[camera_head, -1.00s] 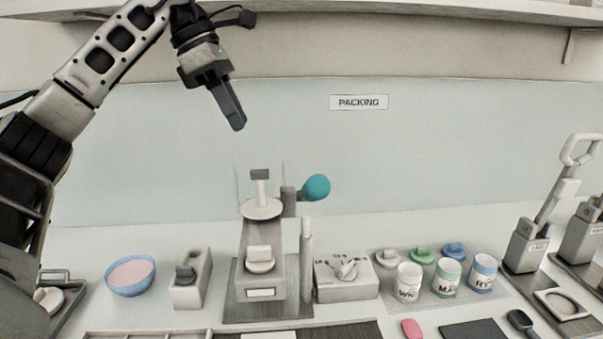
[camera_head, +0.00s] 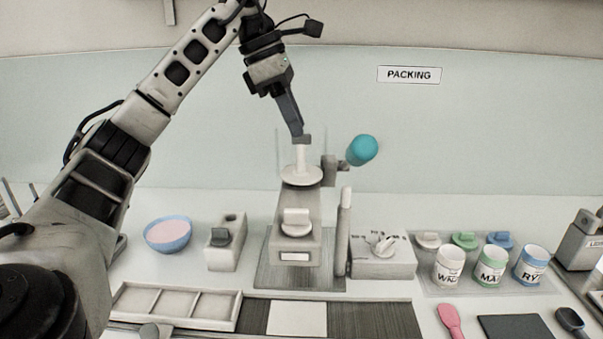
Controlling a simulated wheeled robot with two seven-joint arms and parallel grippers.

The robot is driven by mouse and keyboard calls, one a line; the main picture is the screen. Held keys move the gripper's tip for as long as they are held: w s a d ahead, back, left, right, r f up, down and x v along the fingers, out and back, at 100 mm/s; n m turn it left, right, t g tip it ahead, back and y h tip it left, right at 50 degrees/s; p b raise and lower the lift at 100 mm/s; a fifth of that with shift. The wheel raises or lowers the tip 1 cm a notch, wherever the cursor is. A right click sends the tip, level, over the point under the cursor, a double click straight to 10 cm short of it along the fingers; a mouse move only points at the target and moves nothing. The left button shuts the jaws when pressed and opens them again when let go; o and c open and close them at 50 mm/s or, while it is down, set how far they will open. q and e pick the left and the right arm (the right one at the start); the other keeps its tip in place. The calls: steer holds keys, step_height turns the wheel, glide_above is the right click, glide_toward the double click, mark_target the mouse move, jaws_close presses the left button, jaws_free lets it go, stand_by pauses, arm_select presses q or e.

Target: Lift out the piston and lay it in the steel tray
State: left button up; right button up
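The piston (camera_head: 301,160) stands upright at the top of the cream mill (camera_head: 296,215). It has a pale rod, a wide round disc and a small grey grip block on top. Faint clear walls show on both sides of it. My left gripper (camera_head: 298,132) points down with its fingertips at the grip block; contact and finger gap cannot be told from this side. The steel tray is not clearly visible; my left arm covers the left of the bench, where only part of a dark-edged holder shows (camera_head: 119,246). My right gripper is not in view.
A teal ball knob (camera_head: 362,150) sticks out right of the piston. A blue bowl (camera_head: 168,236) and a small block (camera_head: 226,243) stand left of the mill. A pale compartment tray (camera_head: 176,307) lies in front.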

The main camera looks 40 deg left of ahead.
arm_select(q)
steer(key=x, duration=0.5)
steer(key=shift+d+f, duration=0.1)
steer(key=shift+f, duration=0.05)
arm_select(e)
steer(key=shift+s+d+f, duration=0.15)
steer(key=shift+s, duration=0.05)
arm_select(q)
jaws_close()
